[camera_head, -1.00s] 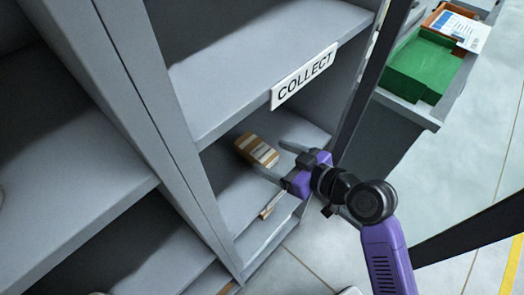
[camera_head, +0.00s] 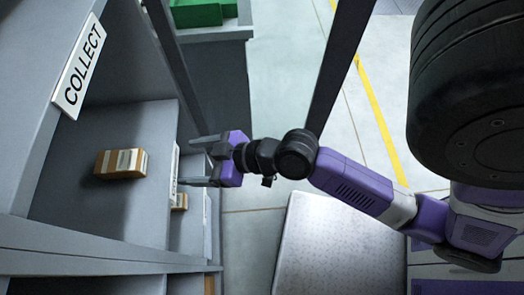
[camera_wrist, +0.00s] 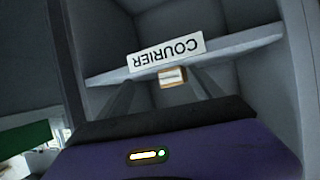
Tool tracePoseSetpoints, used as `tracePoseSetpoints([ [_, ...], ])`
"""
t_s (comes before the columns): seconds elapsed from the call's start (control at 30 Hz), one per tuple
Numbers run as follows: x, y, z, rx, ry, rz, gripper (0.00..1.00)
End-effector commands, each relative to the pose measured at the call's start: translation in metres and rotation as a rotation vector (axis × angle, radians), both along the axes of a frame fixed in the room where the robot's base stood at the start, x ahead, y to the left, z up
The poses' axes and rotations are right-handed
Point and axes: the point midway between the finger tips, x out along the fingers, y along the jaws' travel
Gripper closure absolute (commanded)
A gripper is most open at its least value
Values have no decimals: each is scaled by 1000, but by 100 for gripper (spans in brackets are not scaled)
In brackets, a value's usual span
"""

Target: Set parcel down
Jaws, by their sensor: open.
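The parcel (camera_head: 121,163), a brown box with a white label band, lies on a grey shelf (camera_head: 75,205) below the COLLECT sign. My gripper (camera_head: 190,162) is to the right of the parcel, outside the shelf's front edge. Its fingers are apart with nothing between them, and a gap separates them from the parcel. In the wrist view a small brown box with a pale label, apparently the parcel (camera_wrist: 172,77), shows beyond the open fingers, next to an upside-down COURIER sign (camera_wrist: 166,55).
The COLLECT sign (camera_head: 79,66) is on the shelf edge above. A dark post (camera_head: 172,75) stands beside the shelf opening. A green bin (camera_head: 196,13) is at the back.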

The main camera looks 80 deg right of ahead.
Motion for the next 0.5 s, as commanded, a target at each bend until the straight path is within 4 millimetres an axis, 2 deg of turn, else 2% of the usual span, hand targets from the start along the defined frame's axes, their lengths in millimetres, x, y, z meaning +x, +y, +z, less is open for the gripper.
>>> tracePoseSetpoints([
  [0.03,-21,2,-7,-4,11,-29,24],
  [0.2,-79,6,-4,-24,-22,-111,24],
  [0.4,-138,22,24,-30,-97,-120,24],
  [0.5,-156,31,40,-22,-130,-105,24],
])
